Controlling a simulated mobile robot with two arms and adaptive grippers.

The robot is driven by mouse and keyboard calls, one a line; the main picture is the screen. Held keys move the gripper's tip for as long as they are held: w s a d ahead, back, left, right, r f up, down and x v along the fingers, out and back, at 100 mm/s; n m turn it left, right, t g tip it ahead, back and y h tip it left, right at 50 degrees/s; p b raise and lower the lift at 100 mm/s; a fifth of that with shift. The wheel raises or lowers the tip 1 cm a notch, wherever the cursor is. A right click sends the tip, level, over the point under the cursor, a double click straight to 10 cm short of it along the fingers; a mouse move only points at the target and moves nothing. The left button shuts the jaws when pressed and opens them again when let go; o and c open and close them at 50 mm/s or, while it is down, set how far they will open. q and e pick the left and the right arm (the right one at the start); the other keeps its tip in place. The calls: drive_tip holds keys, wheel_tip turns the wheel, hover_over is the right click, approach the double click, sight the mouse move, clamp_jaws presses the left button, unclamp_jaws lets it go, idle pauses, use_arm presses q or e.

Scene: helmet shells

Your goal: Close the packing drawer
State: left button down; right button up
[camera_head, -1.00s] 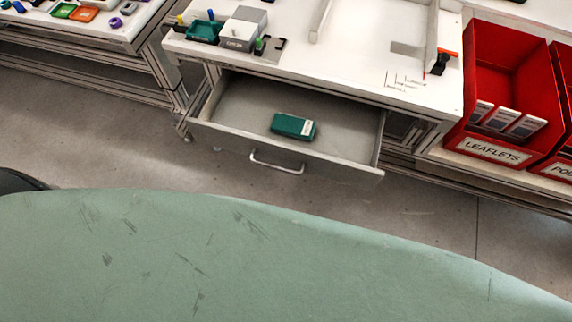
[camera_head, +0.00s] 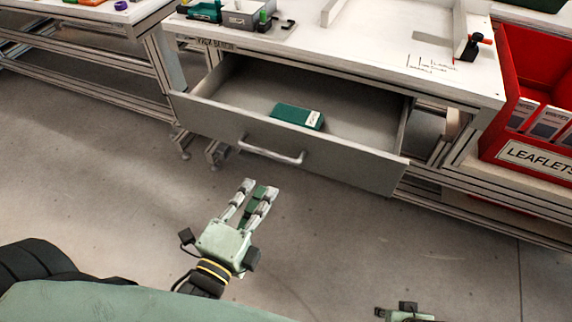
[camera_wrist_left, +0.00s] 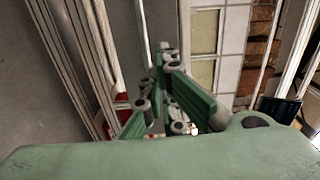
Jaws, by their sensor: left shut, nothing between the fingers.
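The packing drawer (camera_head: 300,150) is pulled out from under the white workbench, its grey front facing me. A silver bar handle (camera_head: 271,150) is on the drawer front. A teal box with a white label (camera_head: 297,116) lies inside the drawer. My left gripper (camera_head: 256,188) is in front of and below the handle, apart from it, with its fingers pointing toward the drawer. It is shut and empty. Its green fingers also show in the left wrist view (camera_wrist_left: 160,95). Part of my right gripper (camera_head: 405,312) shows at the bottom edge; its fingers are not clear.
A red leaflets bin (camera_head: 530,100) stands at the right. Another bench (camera_head: 80,30) is at the left. The floor (camera_head: 120,180) before the drawer is clear.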

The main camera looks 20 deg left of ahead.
use_arm(q)
approach(288, 137)
drive_tip(key=w, duration=0.4)
drive_tip(key=w+b, duration=0.1)
drive_tip(key=w, duration=0.1)
drive_tip(key=shift+d+f, duration=0.1)
drive_tip(key=shift+d, duration=0.25)
drive_tip(key=shift+w, duration=0.5)
use_arm(e)
drive_tip(key=shift+w+r, duration=0.1)
drive_tip(key=shift+r, duration=2)
